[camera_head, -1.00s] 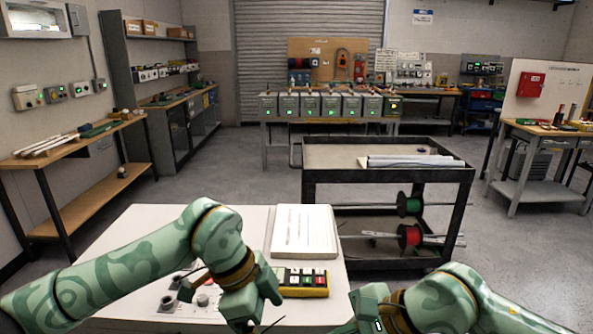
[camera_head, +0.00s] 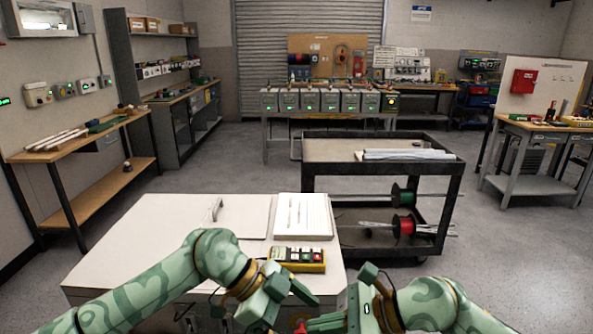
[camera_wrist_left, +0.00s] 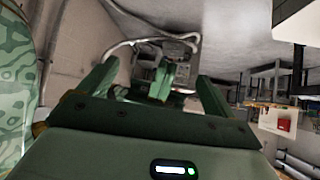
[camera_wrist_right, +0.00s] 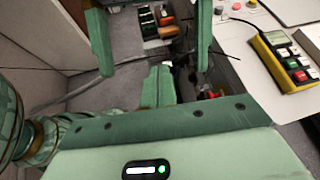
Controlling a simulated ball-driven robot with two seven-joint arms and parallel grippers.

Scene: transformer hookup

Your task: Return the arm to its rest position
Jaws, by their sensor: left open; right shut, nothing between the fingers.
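In the head view my left gripper (camera_head: 300,292) is over the front of the white-topped bench (camera_head: 150,222), its arm bent in from the left. In the left wrist view its fingers (camera_wrist_left: 155,88) stand apart, with a green part between them that looks like my other gripper. My right gripper (camera_head: 325,322) is low in the head view, just right of the left one. In the right wrist view its fingers (camera_wrist_right: 158,85) are together with nothing held. Green fingers also show on either side there. I cannot tell whether the grippers touch.
A yellow-edged device (camera_head: 298,259) with coloured buttons and a white tray (camera_head: 303,218) lie on the bench. A black cart (camera_head: 455,180) with cable spools stands just behind on the right. Open floor (camera_head: 235,165) lies beyond.

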